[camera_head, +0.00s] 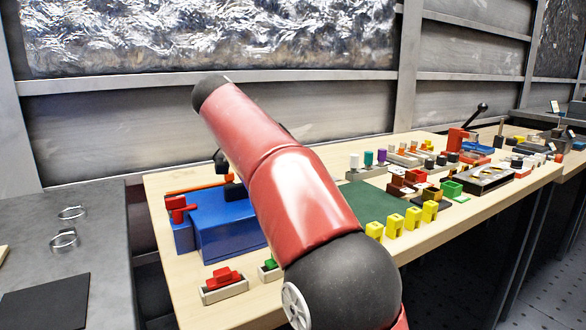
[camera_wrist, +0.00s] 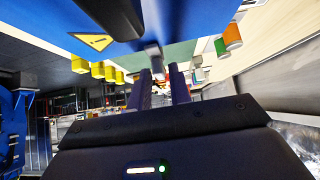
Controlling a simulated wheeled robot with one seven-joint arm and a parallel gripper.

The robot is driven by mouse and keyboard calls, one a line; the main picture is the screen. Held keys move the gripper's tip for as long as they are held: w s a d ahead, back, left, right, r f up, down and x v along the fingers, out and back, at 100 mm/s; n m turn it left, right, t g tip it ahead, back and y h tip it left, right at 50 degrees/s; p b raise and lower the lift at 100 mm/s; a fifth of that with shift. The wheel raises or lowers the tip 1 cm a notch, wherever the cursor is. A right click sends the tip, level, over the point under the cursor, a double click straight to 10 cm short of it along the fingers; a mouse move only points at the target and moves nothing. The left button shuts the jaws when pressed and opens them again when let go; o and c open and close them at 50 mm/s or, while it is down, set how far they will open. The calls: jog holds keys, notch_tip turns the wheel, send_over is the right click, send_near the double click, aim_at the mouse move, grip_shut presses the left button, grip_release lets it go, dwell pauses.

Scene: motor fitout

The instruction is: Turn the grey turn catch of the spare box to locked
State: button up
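The blue box (camera_head: 228,228) stands at the left end of the wooden bench in the head view, partly behind my arm. In the wrist view, its blue wall (camera_wrist: 60,22) fills the top left, with a yellow warning triangle (camera_wrist: 94,40) and a black part (camera_wrist: 113,16). A small light-grey piece, apparently the turn catch (camera_wrist: 153,53), shows just beyond my fingertips. My gripper (camera_wrist: 161,76) has its two dark fingers apart, with a gap between them. Whether a finger touches the catch I cannot tell. In the head view my arm hides the catch.
A red handle (camera_head: 178,206) and an orange bar (camera_head: 200,184) are at the box's left. A red catch-like part (camera_head: 224,280) lies in front. Several yellow blocks (camera_head: 394,225) line the bench's front edge beside a green mat (camera_head: 364,203). A grey side table (camera_head: 110,255) stands left.

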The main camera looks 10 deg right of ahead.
jog(key=shift+o, duration=1)
jog(key=shift+v, duration=3.95)
